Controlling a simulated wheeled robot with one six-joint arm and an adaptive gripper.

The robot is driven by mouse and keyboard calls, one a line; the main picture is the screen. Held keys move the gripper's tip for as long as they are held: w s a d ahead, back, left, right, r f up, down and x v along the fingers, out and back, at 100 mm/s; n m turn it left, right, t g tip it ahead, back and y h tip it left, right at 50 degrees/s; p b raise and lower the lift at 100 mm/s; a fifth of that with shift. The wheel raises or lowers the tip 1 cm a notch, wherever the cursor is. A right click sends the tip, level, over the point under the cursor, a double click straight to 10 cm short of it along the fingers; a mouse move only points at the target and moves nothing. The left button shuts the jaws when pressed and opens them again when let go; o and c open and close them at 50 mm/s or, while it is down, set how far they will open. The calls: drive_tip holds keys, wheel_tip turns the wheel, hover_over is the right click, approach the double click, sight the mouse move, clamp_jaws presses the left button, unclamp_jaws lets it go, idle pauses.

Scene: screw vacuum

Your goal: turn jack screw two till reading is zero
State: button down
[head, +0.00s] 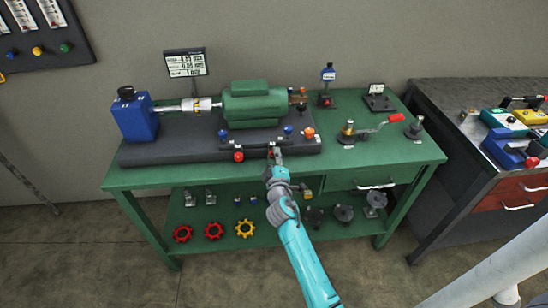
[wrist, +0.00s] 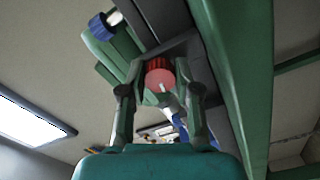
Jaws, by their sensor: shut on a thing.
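My gripper (head: 274,153) is at the front edge of the dark machine base, in front of the green motor (head: 252,106). In the wrist view my gripper (wrist: 161,75) is shut on a red knob (wrist: 159,73), with one finger on each side of it. In the head view that knob is mostly hidden by the gripper. Another red knob (head: 238,157) sits on the front of the base to the left. No label is readable that shows which one is jack screw two. A display panel (head: 186,62) stands behind the machine; its figures are too small to read.
A blue block (head: 135,117) and a silver shaft (head: 190,105) are left of the motor. A red-handled tool (head: 370,132) lies on the green bench (head: 410,152) at right. Handwheels (head: 214,231) are on the shelf below. A blue knob (wrist: 103,26) shows in the wrist view.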

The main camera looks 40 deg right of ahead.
drive_tip(key=n, duration=0.4)
drive_tip(key=shift+n, duration=2.1)
drive_tip(key=c, duration=0.8)
unclamp_jaws()
drive_tip(key=v, duration=1.2)
